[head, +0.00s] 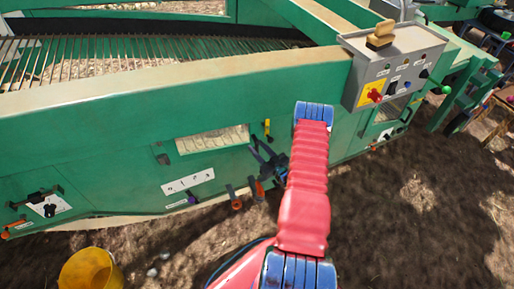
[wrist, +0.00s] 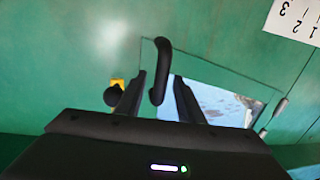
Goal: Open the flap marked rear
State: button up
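A green flap (wrist: 215,65) with a clear window (wrist: 215,103) is set in the green machine side. It carries a black curved handle (wrist: 160,70). In the head view its window (head: 212,140) shows left of my gripper (head: 262,153). My gripper, also in the wrist view (wrist: 159,76), has its two fingers apart, one on each side of the handle, with a small gap on both sides. Two hinge-like grey pins (wrist: 280,107) sit at the flap's right edge in the wrist view. I cannot read any "rear" marking.
A yellow part with a black knob (wrist: 114,95) is close beside one finger. Orange-ended levers (head: 236,200) and a 1-2-3 label (head: 187,181) are below the window. A control box (head: 395,70) is at upper right. A yellow bucket (head: 90,270) stands on the ground.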

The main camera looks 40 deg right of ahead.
jog(key=shift+w, duration=0.45)
jog(key=shift+c, duration=0.2)
grip_shut()
